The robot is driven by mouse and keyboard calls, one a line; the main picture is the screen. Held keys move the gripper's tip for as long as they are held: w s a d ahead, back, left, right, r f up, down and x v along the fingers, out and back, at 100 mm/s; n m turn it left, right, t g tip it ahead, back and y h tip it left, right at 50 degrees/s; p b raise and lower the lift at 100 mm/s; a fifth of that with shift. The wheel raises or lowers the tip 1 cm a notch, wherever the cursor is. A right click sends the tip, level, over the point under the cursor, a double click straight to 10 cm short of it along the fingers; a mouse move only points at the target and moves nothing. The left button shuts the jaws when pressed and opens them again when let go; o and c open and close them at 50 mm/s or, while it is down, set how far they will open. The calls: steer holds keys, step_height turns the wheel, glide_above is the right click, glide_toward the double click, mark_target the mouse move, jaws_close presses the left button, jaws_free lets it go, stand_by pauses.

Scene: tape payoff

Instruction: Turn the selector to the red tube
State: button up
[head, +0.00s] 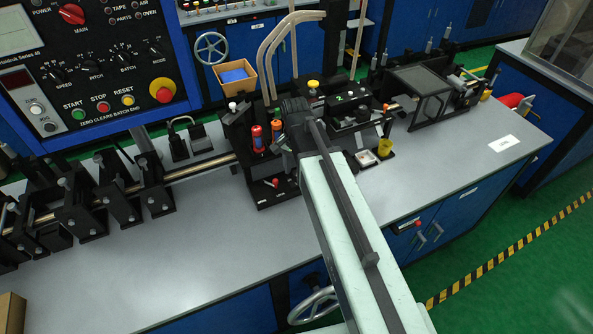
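A red tube-like part (258,138) stands upright on the black machine (240,140) in the middle of the bench, with a smaller orange-topped part (277,126) beside it. A small red-tipped lever (275,183) sits low on the machine's front. I cannot tell for sure which part is the selector; my arm hides some of the machine. My dark gripper (297,128) is over the machine, just right of the red and orange parts. Its fingers blend into the black parts, so I cannot see whether it is open or touching anything.
A control panel (85,75) with knobs and buttons stands at the left. Black roller stands (110,200) with a shaft line the bench's left. The grey bench front (200,270) is clear.

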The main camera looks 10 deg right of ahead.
mark_target(296, 172)
step_height(296, 172, up, 8)
steer(key=p, duration=0.8)
steer(key=shift+f, duration=0.1)
steer(key=shift+n, duration=0.4)
steer(key=s, duration=0.1)
steer(key=s+d+f+b, duration=0.1)
steer(key=s, duration=0.1)
steer(key=shift+s+d+f+b, duration=0.3)
steer(key=shift+s+b, duration=0.05)
steer(key=s+n, duration=0.1)
steer(key=n, duration=0.1)
steer(key=s+n, duration=0.1)
steer(key=n, duration=0.2)
steer(key=s+n, duration=0.1)
steer(key=n, duration=0.2)
steer(key=shift+s+d, duration=0.2)
steer(key=shift+s, duration=0.15)
